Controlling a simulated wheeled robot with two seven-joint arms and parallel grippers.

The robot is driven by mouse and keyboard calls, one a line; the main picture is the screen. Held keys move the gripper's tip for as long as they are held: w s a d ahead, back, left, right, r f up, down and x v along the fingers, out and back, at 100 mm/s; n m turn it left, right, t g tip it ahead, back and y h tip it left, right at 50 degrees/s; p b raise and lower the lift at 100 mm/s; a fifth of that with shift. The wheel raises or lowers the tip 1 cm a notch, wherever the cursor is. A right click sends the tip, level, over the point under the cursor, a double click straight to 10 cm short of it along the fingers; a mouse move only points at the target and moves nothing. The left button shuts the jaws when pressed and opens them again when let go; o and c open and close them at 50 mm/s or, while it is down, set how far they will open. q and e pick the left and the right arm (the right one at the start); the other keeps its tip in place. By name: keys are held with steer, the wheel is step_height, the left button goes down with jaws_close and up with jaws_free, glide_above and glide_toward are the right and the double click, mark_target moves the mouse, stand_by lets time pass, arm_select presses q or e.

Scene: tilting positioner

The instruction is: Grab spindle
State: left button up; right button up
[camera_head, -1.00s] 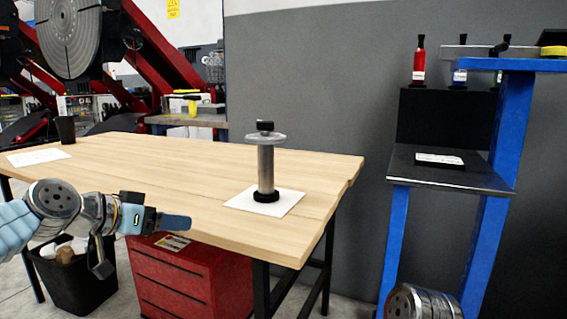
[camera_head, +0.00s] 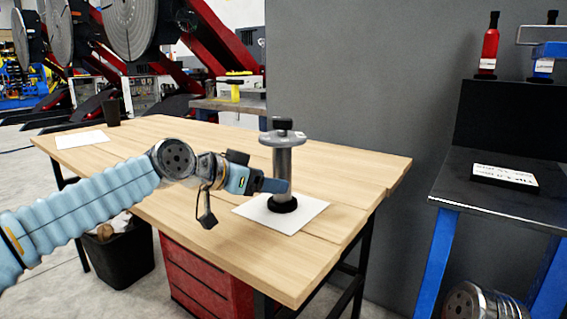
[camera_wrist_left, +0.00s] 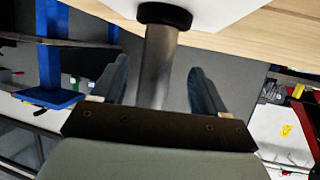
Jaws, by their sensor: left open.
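The spindle (camera_head: 283,160) is a grey metal cylinder with a wide disc and black knob on top and a black round foot. It stands upright on a white sheet (camera_head: 307,213) on the wooden table. My left gripper (camera_head: 274,186) is at the lower part of its shaft, coming from the left. In the left wrist view, the open fingers (camera_wrist_left: 158,82) lie on either side of the spindle shaft (camera_wrist_left: 157,65), with gaps visible on both sides. The palm hides the shaft's other end there. My right gripper is out of view.
The wooden table (camera_head: 190,150) is mostly clear, with a paper (camera_head: 82,139) and a dark cup (camera_head: 112,112) at the far left. A red drawer cabinet (camera_head: 205,280) is below. A blue-framed stand (camera_head: 445,245) with a black shelf is at right.

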arm_select(q)
steer(key=p+x, duration=0.1)
steer(key=x, duration=0.4)
steer(key=shift+d+f, duration=0.15)
steer(key=shift+f, duration=0.15)
jaws_close()
steer(key=shift+r, duration=0.1)
